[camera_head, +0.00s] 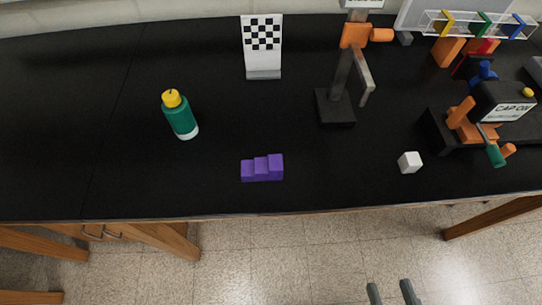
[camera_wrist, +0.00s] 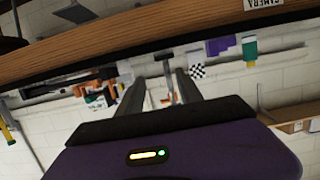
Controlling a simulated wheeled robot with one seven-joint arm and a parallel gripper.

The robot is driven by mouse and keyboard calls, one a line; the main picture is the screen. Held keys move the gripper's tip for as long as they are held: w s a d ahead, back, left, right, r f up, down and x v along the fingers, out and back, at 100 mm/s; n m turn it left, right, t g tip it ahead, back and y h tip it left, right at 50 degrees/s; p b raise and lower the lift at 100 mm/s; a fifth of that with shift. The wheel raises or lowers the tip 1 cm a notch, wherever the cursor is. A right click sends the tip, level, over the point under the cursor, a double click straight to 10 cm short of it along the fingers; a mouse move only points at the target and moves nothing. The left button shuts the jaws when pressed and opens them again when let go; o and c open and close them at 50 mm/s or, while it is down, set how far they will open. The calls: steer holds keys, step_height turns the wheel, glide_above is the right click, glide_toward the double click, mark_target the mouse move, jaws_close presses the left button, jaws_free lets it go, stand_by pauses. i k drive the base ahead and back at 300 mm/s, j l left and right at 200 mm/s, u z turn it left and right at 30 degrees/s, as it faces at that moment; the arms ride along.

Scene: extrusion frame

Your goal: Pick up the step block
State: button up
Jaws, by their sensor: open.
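The purple step block (camera_head: 262,169) stands on the black table near its front edge, its steps rising to the right in the head view. In the wrist view, which looks upside down, a purple shape beside the green bottle appears to be the step block (camera_wrist: 218,46). My gripper (camera_head: 392,292) shows at the bottom of the head view, in front of the table and right of the block. Its two fingers (camera_wrist: 162,88) are apart with nothing between them, well away from the block.
A green bottle with a yellow cap (camera_head: 180,115) stands left of the block. A checkerboard stand (camera_head: 262,47) is behind it. A dark post stand (camera_head: 336,106), a white cube (camera_head: 410,162) and an orange-and-black fixture (camera_head: 465,122) are to the right. Table around the block is clear.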

mark_target(270, 168)
steer(key=k+j+z, duration=0.25)
steer(key=j, duration=0.2)
steer(key=k+j+z, duration=0.3)
steer(key=k+j, duration=0.1)
